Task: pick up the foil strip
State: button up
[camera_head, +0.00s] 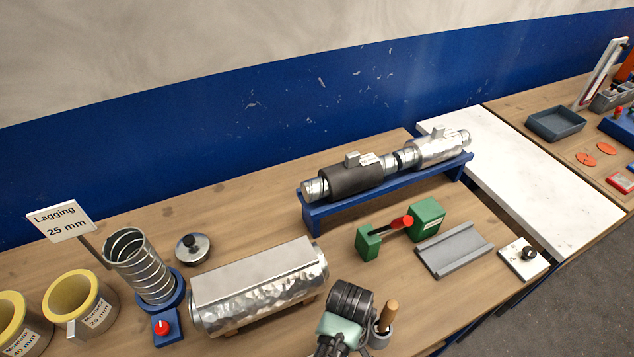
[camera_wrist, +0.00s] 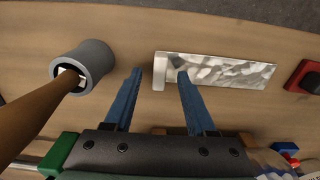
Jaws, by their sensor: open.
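The foil strip (camera_wrist: 225,71) lies flat on the wooden table in the wrist view, a crinkled silvery rectangle with a plain pale band at its left end. My gripper (camera_wrist: 160,74) is open, with two blue fingers pointing toward the strip. The pale end shows between the fingertips, and the right finger overlaps the strip in the picture. I cannot tell the height of the fingers above it. In the head view I cannot make out the strip, and my arm's end hides part of the table front.
A grey cup (camera_wrist: 97,62) with a wooden handle (camera_wrist: 40,110) stands left of the fingers. A red block (camera_wrist: 303,77) sits right of the strip. In the head view, a foil-wrapped duct (camera_head: 262,300) lies left of my arm, and a blue rack (camera_head: 325,211) stands behind.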

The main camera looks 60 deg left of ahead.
jog(key=shift+f, duration=1.05)
grip_shut()
